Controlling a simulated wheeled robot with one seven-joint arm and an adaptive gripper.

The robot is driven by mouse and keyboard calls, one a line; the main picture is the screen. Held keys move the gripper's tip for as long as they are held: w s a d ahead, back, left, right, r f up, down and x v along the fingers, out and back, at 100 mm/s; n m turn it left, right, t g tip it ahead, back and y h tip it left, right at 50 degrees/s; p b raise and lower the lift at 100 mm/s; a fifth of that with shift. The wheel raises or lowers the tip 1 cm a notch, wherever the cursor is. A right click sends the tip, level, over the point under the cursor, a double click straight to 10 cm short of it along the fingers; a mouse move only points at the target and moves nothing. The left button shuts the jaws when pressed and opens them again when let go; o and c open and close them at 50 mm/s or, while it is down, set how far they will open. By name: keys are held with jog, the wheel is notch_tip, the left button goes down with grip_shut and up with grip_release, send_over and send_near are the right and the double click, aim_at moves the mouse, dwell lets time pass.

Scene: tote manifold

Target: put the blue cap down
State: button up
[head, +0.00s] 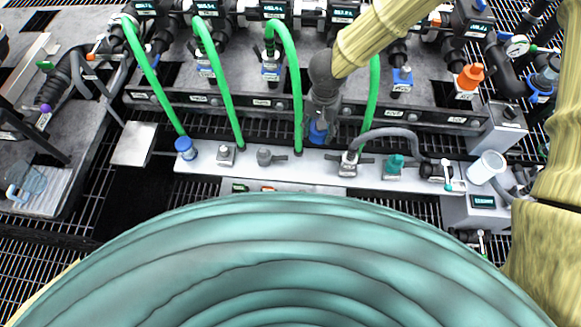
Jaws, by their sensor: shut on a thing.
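My gripper (322,118) hangs over the long pale rail, pointing down. It is shut on a blue cap (318,132), which shows between and below the fingers. The fingers hide part of the cap. The cap is at the back edge of the rail (318,172) in the picture; I cannot tell whether it touches anything there. A second blue piece (186,148) sits at the rail's left end, beside the end of a green hose.
Green hoses (283,62) arch down on both sides of my gripper. A grey hose (390,133), a teal fitting (393,166) and a white cup (487,167) stand to the right. Grey fittings (264,157) stand left of the gripper. A small pale plate (134,144) lies at left.

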jog(key=s+a+f+m+b, duration=0.2)
jog(key=s+f+m+b, duration=0.5)
jog(key=f+b, duration=0.55)
jog(key=s+a+f+m+b, duration=0.1)
jog(key=s+f+m+b, duration=0.6)
jog(key=f+b, duration=0.55)
jog(key=p, duration=0.7)
send_near(304, 164)
jog(key=s+f, duration=0.4)
jog(key=f, duration=0.1)
jog(key=shift+s, duration=0.35)
jog(key=shift+w, duration=2.4)
jog(key=shift+f, duration=0.35)
jog(key=shift+f, duration=0.1)
jog(key=o, duration=1.1)
jog(key=shift+c, duration=0.2)
